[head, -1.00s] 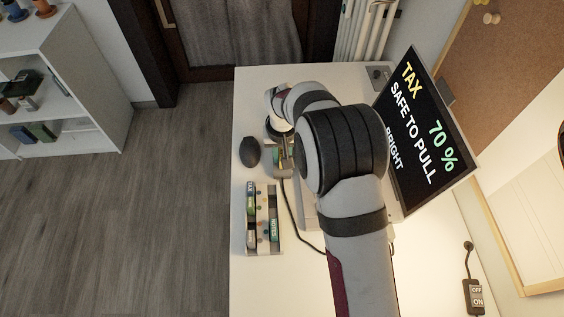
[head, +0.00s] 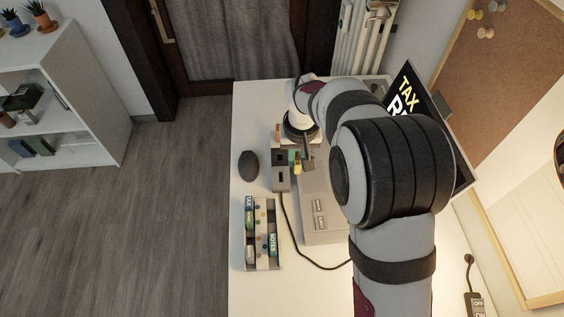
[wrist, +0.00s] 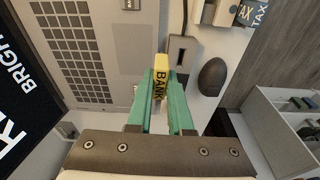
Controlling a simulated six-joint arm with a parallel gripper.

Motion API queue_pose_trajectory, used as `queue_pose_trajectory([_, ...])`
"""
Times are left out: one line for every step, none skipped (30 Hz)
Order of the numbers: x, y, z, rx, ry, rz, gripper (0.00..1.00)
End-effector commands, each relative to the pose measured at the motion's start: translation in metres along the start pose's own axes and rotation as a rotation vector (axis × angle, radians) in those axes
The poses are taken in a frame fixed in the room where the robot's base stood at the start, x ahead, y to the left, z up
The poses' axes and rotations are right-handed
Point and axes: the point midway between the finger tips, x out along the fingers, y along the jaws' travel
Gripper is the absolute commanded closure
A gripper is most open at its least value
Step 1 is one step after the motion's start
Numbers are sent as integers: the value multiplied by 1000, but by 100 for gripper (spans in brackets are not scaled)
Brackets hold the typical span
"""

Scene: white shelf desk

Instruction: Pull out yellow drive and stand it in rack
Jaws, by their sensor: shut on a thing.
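The yellow drive (wrist: 160,68), with BANK printed on its side, is between the teal fingers of my gripper (wrist: 161,78) in the wrist view. My gripper is shut on it. In the head view the yellow drive (head: 298,167) hangs below my gripper (head: 296,157), just right of the grey hub (head: 281,179), apparently clear of it. The hub's dark slot also shows in the wrist view (wrist: 183,51). The rack (head: 263,263) lies nearer the front, with labelled pieces such as TAX and NOTES along its sides.
A dark egg-shaped object (head: 249,166) sits left of the hub. A grey vented box (head: 322,207) stands to the right, and a cable runs past it. My arm hides much of the screen (head: 408,92). Bare desk lies in front of the rack.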

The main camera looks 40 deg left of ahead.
Motion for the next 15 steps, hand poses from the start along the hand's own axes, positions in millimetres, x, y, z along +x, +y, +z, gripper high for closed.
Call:
queue_pose_trajectory([-9,13,3,4,2,1,100])
queue_pose_trajectory([-14,20,5,5,3,1,100])
queue_pose_trajectory([-20,29,8,5,2,1,100])
queue_pose_trajectory([-25,36,10,5,2,1,100])
queue_pose_trajectory([-29,42,12,4,2,1,100])
queue_pose_trajectory([-34,50,14,4,2,1,100])
queue_pose_trajectory([-38,54,16,3,2,0,100])
queue_pose_trajectory([-41,58,17,4,2,0,100])
queue_pose_trajectory([-44,63,18,2,1,0,100])
queue_pose_trajectory([-46,65,19,2,1,0,100])
queue_pose_trajectory([-48,67,19,1,2,0,100])
queue_pose_trajectory([-52,69,19,0,2,0,100])
queue_pose_trajectory([-54,70,20,0,2,0,100])
queue_pose_trajectory([-56,71,20,0,1,0,100])
queue_pose_trajectory([-58,71,19,0,1,0,100])
